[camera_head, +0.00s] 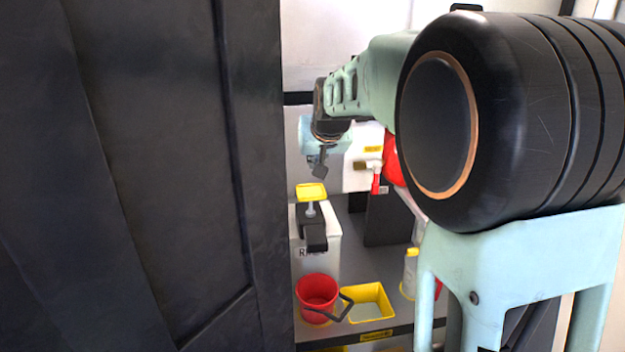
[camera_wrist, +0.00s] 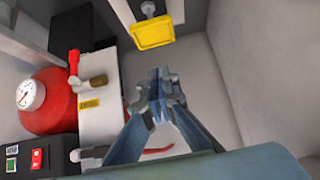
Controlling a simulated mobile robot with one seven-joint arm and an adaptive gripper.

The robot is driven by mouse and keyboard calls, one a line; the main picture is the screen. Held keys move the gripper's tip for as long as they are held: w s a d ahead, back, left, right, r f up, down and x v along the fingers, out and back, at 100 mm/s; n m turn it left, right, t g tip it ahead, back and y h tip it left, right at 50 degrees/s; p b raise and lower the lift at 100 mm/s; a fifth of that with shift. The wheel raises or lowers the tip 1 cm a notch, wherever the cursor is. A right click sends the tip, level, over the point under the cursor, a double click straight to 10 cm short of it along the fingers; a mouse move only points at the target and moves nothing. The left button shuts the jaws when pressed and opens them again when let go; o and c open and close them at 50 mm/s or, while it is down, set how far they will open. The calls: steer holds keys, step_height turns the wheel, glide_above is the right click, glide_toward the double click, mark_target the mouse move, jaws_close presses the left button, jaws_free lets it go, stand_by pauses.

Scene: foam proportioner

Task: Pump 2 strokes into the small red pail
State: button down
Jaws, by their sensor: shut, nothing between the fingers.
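The small red pail (camera_head: 317,294) stands upright on the shelf in the head view, its dark handle leaning to the right. Behind it is a white dispenser (camera_head: 325,259) with a dark spout (camera_head: 314,236) pointing down and forward, above the pail. On top of the dispenser is a yellow pump head (camera_head: 311,192); it also shows in the wrist view (camera_wrist: 152,33). My gripper (camera_head: 321,168) is just above the yellow pump head, apart from it. In the wrist view my gripper (camera_wrist: 160,99) is shut and empty. The pail is out of the wrist view.
A yellow tray (camera_head: 367,304) sits right of the pail. A yellow-topped bottle (camera_head: 410,272) stands farther right. A red tank with a gauge (camera_wrist: 40,98) and a white box with a red-handled valve (camera_wrist: 100,88) are beside my gripper. A dark panel (camera_head: 150,180) fills the left.

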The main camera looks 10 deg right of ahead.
glide_above(309, 190)
steer(key=s, duration=0.3)
step_height(309, 190, down, 7)
steer(key=shift+d+r, duration=0.1)
step_height(309, 190, down, 3)
steer(key=shift+r, duration=0.15)
steer(key=shift+f, duration=0.75)
step_height(309, 190, down, 5)
steer(key=b, duration=0.4)
steer(key=shift+s+f, duration=0.1)
steer(key=shift+f, duration=0.05)
